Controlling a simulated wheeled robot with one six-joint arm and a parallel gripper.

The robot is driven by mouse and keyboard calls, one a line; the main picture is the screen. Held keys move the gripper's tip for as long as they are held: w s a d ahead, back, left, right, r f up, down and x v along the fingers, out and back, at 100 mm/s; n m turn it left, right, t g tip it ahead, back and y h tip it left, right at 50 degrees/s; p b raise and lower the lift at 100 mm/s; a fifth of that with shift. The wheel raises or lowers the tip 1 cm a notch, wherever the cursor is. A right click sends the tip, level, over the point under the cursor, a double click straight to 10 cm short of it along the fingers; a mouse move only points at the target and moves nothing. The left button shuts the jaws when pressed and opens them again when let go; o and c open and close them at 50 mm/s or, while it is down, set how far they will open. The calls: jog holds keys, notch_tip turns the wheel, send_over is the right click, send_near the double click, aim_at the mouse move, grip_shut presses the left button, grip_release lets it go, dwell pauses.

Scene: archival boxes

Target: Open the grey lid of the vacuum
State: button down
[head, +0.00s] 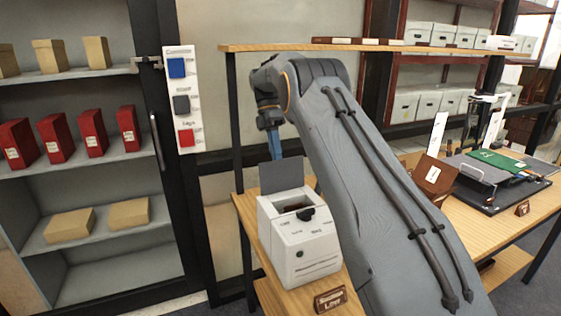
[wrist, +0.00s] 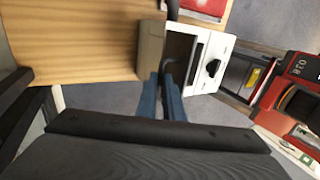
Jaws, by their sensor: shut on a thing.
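The vacuum is a white box-shaped machine (head: 300,240) on the wooden table. It has a dark knob on top and also shows in the wrist view (wrist: 213,64). Its grey lid (head: 279,175) stands upright at the back, and the dark chamber behind the knob is uncovered. In the wrist view the lid (wrist: 151,48) is beside the opening. My gripper (head: 278,153), with blue fingers, reaches down from behind the lid. In the wrist view its fingertips (wrist: 163,77) are at the lid's edge, shut on it. The exact contact is partly hidden.
A small brown label plate (head: 330,300) stands in front of the vacuum. A tall shelf with red boxes (head: 92,130) is at left. A colour sign (head: 182,95) hangs beside it. A wooden shelf board (head: 290,46) runs above. My arm hides the table's middle.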

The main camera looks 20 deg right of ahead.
jog(key=shift+a+f, duration=0.1)
jog(key=shift+f, duration=0.3)
jog(key=c, duration=1.9)
grip_release()
jog(key=shift+r, duration=0.15)
jog(key=shift+r, duration=0.15)
